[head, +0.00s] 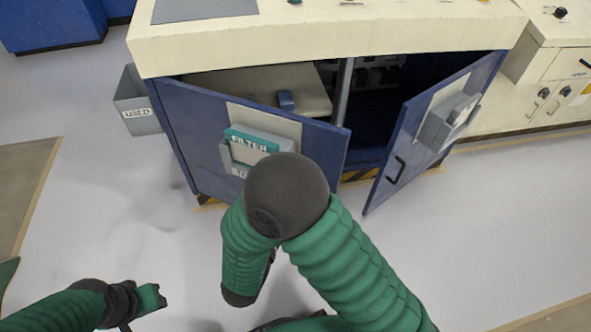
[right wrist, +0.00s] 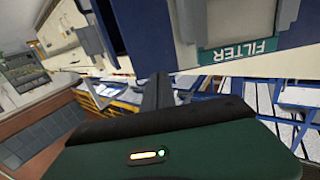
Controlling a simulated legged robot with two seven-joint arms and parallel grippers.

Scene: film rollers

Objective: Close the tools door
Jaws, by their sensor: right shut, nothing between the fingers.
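A cream-topped machine has a blue cabinet with two doors, both ajar. The left door (head: 330,150) carries a box labelled FILTER (head: 250,140); this label also shows upside down in the right wrist view (right wrist: 238,52). The right door (head: 405,135) stands open wider and carries a grey box (head: 447,122) and a black handle (head: 396,170). I cannot read a tools label on either. My right gripper (right wrist: 160,88) is shut and empty in the right wrist view; my arm hides it in the head view. My left gripper (head: 152,299) is low at the left, its jaws unclear.
A grey bin labelled USED (head: 137,100) stands left of the cabinet. Cream cabinets (head: 545,90) adjoin it at the right. A post (head: 342,90) stands inside the opening. Grey floor (head: 470,235) is clear in front of the right door.

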